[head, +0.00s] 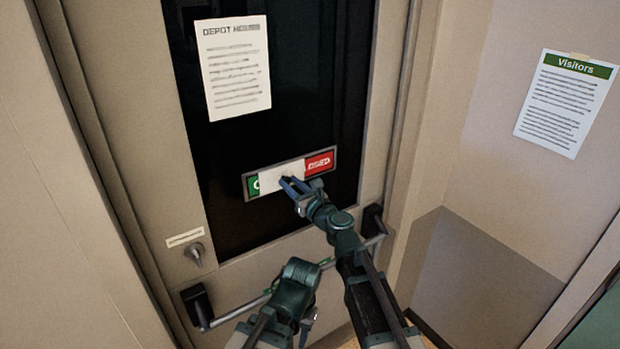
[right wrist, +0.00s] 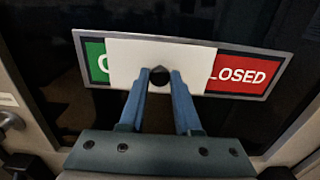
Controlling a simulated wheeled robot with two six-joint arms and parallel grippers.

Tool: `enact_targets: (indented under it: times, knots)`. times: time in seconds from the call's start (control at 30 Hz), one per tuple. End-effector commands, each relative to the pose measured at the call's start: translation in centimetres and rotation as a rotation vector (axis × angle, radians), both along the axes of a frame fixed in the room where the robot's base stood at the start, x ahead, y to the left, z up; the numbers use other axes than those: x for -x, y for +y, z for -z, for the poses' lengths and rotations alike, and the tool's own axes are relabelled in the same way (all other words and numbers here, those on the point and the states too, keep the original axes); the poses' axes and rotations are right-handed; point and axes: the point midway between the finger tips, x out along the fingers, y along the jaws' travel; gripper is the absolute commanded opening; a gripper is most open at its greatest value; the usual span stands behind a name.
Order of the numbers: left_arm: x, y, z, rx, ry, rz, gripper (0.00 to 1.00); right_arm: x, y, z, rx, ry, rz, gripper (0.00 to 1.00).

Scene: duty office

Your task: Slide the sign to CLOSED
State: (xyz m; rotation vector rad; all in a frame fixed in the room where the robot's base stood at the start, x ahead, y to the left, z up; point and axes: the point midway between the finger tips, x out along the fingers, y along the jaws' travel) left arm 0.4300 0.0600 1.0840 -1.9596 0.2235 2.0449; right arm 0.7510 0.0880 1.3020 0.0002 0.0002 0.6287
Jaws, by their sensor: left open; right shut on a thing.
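The sign (head: 250,184) is a grey-framed strip on the door's dark glass, tilted up to the right. Its left end is green (right wrist: 97,60) with one letter like an O showing. Its right end is red (head: 322,163), and "LOSED" reads there in the right wrist view. A white sliding cover (head: 268,180) lies across the middle and hides the other letters. My right gripper (right wrist: 160,80) is shut on the cover's dark knob (right wrist: 160,72). My left gripper (head: 306,325) is open and empty, low in front of the door, away from the sign.
A push bar (head: 240,310) crosses the door below the sign, behind my arms. A lock knob (head: 194,254) is at the left. A notice (head: 235,70) hangs on the glass above, and a "Visitors" sheet (head: 566,105) on the right wall.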

Motion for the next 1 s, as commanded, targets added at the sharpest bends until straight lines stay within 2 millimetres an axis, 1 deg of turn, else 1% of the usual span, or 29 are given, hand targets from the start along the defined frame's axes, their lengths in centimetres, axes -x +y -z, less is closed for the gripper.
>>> enact_targets:
  times: [0.03,0.1,0.23,0.4,0.7,0.73,0.87,1.0]
  knots:
    - [0.0,0.0,0.0,0.000,0.000,0.000,0.42,0.8,0.9,0.0,0.001,-0.001,-0.004,0.00]
    - [0.0,0.0,0.0,0.000,0.000,0.000,0.42,1.4,1.7,0.0,0.001,-0.001,-0.003,0.00]
    - [0.0,0.0,0.0,0.000,0.000,0.000,0.42,2.1,2.8,0.0,0.001,-0.001,-0.001,0.00]
    - [0.0,0.0,0.0,0.000,0.000,0.000,0.42,2.4,3.3,0.0,0.001,-0.001,-0.001,0.00]
    - [0.0,0.0,0.0,0.000,0.000,0.000,0.42,2.5,3.4,0.0,0.001,-0.001,-0.005,0.00]
    - [0.0,0.0,0.0,0.000,0.000,0.000,0.42,2.5,3.4,0.0,0.001,-0.001,-0.005,0.35]
    - [0.0,0.0,0.0,0.000,0.000,0.000,0.42,2.5,3.4,0.0,0.001,-0.001,-0.005,0.59]
    - [0.0,0.0,0.0,0.000,0.000,0.000,0.42,2.4,3.3,0.0,0.000,0.000,-0.002,0.60]
